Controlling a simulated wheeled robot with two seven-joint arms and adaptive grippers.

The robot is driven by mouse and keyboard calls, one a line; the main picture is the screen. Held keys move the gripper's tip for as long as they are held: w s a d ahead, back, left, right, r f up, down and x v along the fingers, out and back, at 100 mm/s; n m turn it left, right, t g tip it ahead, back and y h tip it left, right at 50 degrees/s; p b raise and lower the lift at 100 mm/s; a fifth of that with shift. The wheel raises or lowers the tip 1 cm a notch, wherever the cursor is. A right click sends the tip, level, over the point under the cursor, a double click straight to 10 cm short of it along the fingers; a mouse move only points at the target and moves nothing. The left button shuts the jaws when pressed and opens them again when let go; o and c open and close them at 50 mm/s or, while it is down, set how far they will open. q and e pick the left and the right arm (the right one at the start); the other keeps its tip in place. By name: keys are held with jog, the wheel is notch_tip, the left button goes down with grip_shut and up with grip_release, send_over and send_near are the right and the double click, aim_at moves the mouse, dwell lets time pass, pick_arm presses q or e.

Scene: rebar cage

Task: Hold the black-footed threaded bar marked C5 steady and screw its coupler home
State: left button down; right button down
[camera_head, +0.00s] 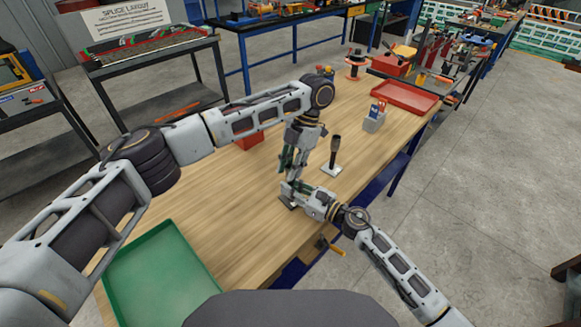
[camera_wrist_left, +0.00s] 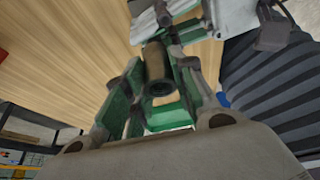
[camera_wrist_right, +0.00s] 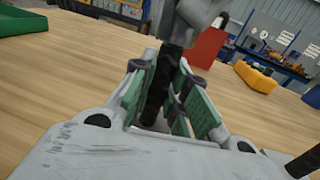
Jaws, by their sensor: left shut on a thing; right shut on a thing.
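My left gripper (camera_head: 291,168) points down from above and is shut on a dark brownish coupler (camera_wrist_left: 158,72), an open-ended tube between its green-padded fingers in the left wrist view. Below it, my right gripper (camera_head: 290,188) reaches in level from the near side. It is shut on a dark ribbed threaded bar (camera_wrist_right: 157,90), which stands upright between its fingers in the right wrist view. A small dark foot (camera_head: 286,204) shows at the table under the right gripper. The grippers hide most of the bar. No C5 mark is readable, and I cannot tell how far the coupler is on.
Another upright bar with a dark top (camera_head: 335,146) stands on a pale plate close to the right. A green tray (camera_head: 204,262) lies near left, a red tray (camera_head: 430,107) far right. A grey holder (camera_head: 373,125) and a red box (camera_head: 250,142) are also on the table.

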pick_arm(q)
jog(key=shift+a+m, duration=0.1)
jog(key=shift+m, duration=0.5)
jog(key=shift+w, duration=0.1)
jog(key=c, duration=1.2)
grip_release()
jog(key=shift+r, duration=2.3)
jog(key=shift+n, duration=0.3)
jog(key=shift+c, duration=0.2)
